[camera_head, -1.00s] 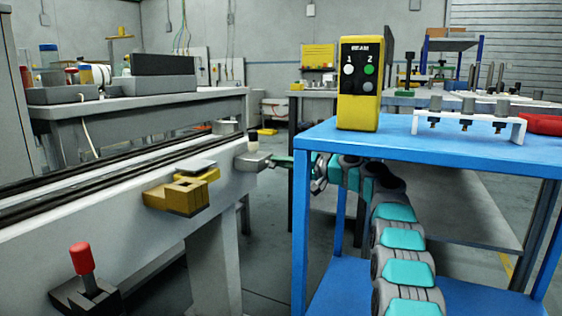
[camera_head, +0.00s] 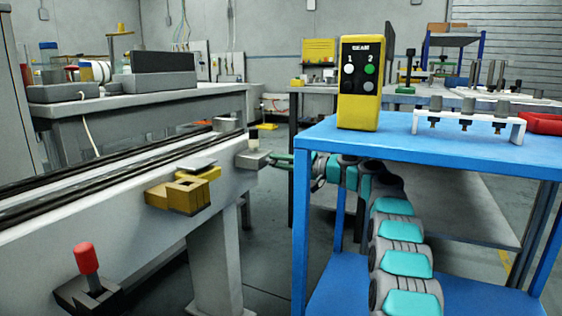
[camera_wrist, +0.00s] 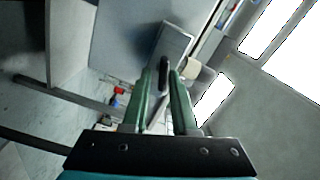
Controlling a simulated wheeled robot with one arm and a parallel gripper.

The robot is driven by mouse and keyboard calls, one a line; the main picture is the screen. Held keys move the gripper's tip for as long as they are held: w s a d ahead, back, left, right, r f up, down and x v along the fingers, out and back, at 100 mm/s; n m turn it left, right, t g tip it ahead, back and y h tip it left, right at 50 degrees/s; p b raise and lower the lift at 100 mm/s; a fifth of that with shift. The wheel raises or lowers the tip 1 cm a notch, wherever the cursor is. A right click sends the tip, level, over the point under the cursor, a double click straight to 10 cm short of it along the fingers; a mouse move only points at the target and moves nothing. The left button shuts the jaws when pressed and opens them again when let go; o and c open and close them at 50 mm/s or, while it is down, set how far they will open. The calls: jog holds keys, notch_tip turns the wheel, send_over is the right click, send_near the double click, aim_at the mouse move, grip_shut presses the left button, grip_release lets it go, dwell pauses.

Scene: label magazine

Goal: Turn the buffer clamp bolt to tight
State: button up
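I take this handle for the clamp bolt. Whether the fingers touch it is not clear. The bolt is not distinct in the head view.
A yellow bracket (camera_head: 182,194) and a red-knobbed lever (camera_head: 87,260) project from the conveyor side (camera_head: 130,235).

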jog(key=shift+o, duration=1.2)
jog(key=shift+r, duration=0.1)
jog(key=shift+d, duration=0.1)
jog(key=shift+d, duration=0.1)
jog(key=v, duration=0.7)
jog(key=shift+d, duration=0.25)
jog(key=shift+s, duration=0.1)
